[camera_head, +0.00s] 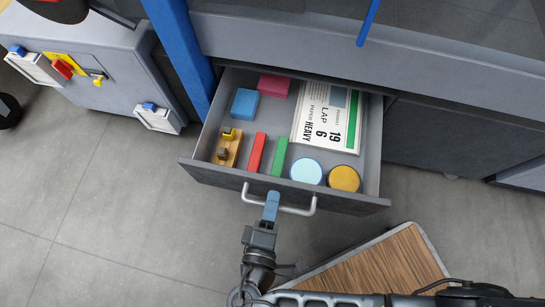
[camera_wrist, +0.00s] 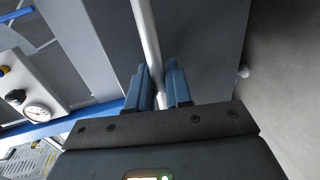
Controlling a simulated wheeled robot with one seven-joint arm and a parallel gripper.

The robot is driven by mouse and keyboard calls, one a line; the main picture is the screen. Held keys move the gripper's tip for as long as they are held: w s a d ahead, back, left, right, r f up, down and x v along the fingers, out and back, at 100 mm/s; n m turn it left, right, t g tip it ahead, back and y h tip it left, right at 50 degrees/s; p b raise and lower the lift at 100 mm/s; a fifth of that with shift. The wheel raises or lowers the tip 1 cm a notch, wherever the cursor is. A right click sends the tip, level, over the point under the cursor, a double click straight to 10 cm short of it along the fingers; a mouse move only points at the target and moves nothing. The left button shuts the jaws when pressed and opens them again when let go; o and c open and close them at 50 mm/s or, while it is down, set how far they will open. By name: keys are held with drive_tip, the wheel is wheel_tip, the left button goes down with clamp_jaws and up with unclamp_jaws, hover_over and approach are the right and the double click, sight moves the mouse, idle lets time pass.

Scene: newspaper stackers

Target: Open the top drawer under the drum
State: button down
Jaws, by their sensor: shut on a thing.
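The top drawer (camera_head: 228,178) is pulled well out of the grey cabinet in the head view, and its contents show. Its silver bar handle (camera_head: 297,210) runs along the front panel, and it also shows in the wrist view (camera_wrist: 145,35). My gripper (camera_head: 271,203) is at the left part of the handle, its blue fingers shut on the bar. In the wrist view my gripper (camera_wrist: 165,88) has one finger on each side of the bar. The drum cannot be made out clearly.
The drawer holds a blue box (camera_head: 244,104), a pink box (camera_head: 273,85), a printed card (camera_head: 325,118), red and green bars, and two round tins. A wood-topped surface (camera_head: 385,268) stands close at the lower right. A grey control box (camera_head: 105,75) is at the left.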

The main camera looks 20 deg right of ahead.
drive_tip(key=c, duration=1.2)
unclamp_jaws()
drive_tip(key=shift+a, duration=0.1)
drive_tip(key=p+v, duration=0.1)
drive_tip(key=v, duration=0.6)
drive_tip(key=shift+s+a, duration=0.2)
drive_tip(key=shift+s, duration=0.1)
drive_tip(key=shift+d, duration=0.1)
